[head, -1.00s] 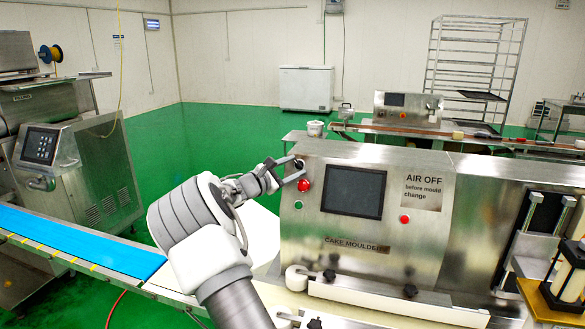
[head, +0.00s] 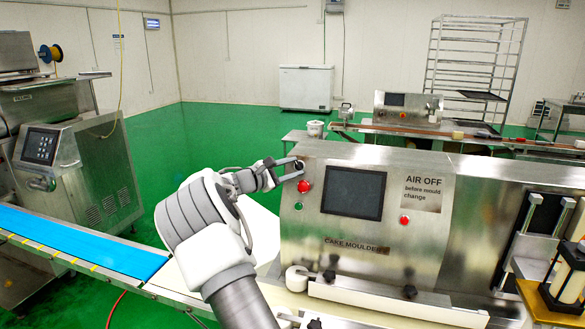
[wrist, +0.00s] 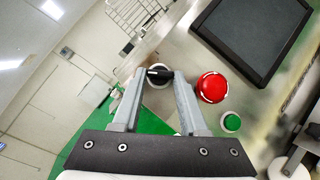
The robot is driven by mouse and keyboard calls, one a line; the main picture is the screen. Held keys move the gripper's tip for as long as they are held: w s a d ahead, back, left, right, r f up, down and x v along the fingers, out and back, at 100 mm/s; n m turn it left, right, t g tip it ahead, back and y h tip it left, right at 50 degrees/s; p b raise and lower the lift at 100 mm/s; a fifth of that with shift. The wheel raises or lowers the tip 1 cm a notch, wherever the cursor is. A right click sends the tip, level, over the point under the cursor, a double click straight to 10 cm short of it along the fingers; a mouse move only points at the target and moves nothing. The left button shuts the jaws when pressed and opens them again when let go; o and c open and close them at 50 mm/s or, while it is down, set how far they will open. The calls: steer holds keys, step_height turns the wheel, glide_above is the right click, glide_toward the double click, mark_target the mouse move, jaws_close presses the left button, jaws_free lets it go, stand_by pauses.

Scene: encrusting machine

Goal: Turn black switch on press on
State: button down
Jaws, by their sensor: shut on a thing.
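The press (head: 425,225) is a steel cabinet labelled CAKE MOULDER. Its black switch (head: 300,165) is at the top left of the front panel, above a red button. In the wrist view the black switch (wrist: 158,72) is a short black knob on a pale round base, lying across the space between my fingertips. My gripper (wrist: 160,76) is shut on the knob, one finger at each end of it. In the head view my gripper (head: 295,169) reaches the panel from the left and partly covers the switch.
A red button (wrist: 212,87) and a green button (wrist: 231,122) sit close to the right finger in the wrist view. A dark screen (head: 353,192) is right of the buttons. A blue conveyor belt (head: 80,245) runs at the left.

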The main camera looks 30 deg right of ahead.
steer(key=m+g+y+p, duration=0.1)
steer(key=m, duration=0.1)
steer(key=r+m+g+p, duration=0.1)
steer(key=m, duration=0.1)
steer(key=shift+w+m+y, duration=0.2)
steer(key=shift+m+y, duration=0.2)
steer(key=m+y+p, duration=0.1)
steer(key=m+g+y+p, duration=0.1)
steer(key=m+p, duration=0.1)
steer(key=shift+d+r+m, duration=0.1)
steer(key=shift+r+m, duration=0.1)
steer(key=shift+m, duration=0.1)
steer(key=m+y+p, duration=0.2)
steer(key=m+p, duration=0.1)
steer(key=shift+d+r+m, duration=0.15)
steer(key=shift+r+m, duration=0.05)
steer(key=shift+m, duration=0.1)
steer(key=shift+d+m+y+p, duration=0.1)
steer(key=shift+m+y+p, duration=0.65)
steer(key=shift+m+y, duration=0.4)
steer(key=shift+m, duration=0.25)
steer(key=c, duration=0.7)
jaws_free()
